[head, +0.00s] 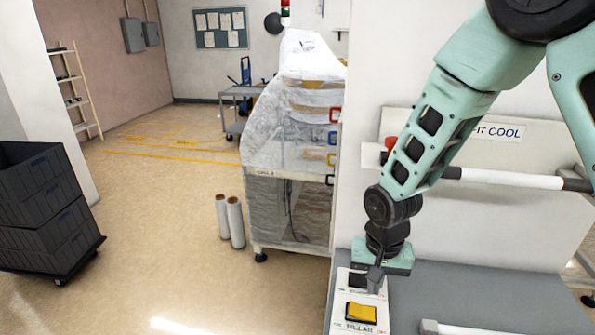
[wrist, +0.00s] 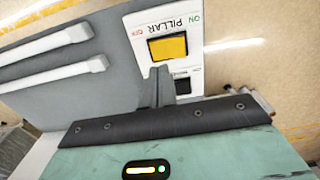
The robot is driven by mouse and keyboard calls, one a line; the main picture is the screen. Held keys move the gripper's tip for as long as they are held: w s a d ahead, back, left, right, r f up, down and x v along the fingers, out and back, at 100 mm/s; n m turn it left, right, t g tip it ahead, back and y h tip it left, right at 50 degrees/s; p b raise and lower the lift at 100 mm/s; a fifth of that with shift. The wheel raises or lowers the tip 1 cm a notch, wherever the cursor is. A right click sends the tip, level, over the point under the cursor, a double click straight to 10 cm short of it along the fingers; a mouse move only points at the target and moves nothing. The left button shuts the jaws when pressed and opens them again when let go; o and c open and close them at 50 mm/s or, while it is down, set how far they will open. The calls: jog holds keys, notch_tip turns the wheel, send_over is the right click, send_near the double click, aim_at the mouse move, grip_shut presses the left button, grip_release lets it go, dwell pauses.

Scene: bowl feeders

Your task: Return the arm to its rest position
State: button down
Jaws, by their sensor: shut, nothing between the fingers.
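My arm reaches down from the upper right in the head view. My gripper (head: 375,283) is shut and empty, pointing down at the left end of a grey bench. Its shut fingers (wrist: 164,88) also show in the wrist view. They are over or close to a white switch panel (head: 340,310) with a yellow rocker switch (head: 361,313) labelled PILLAR. A second, dark switch (head: 357,280) is partly hidden by the gripper. I cannot tell whether the fingertips touch the panel.
The grey bench top (head: 480,300) carries white rods (wrist: 50,45) beside the panel. A white rail (head: 510,178) runs along the wall behind. A plastic-wrapped machine (head: 290,150) and white rolls (head: 236,222) stand left. Dark crates (head: 40,200) sit far left, with open floor between.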

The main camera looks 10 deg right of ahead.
jog(key=s+a+r+n+b, duration=0.3)
jog(key=s+n+b, duration=0.1)
jog(key=s, duration=0.6)
jog(key=s+a+r+n+b, duration=0.3)
jog(key=s+n+b, duration=0.2)
jog(key=s, duration=0.5)
jog(key=shift+r+n+y, duration=0.15)
jog(key=shift+n+y, duration=0.15)
jog(key=shift+n, duration=0.8)
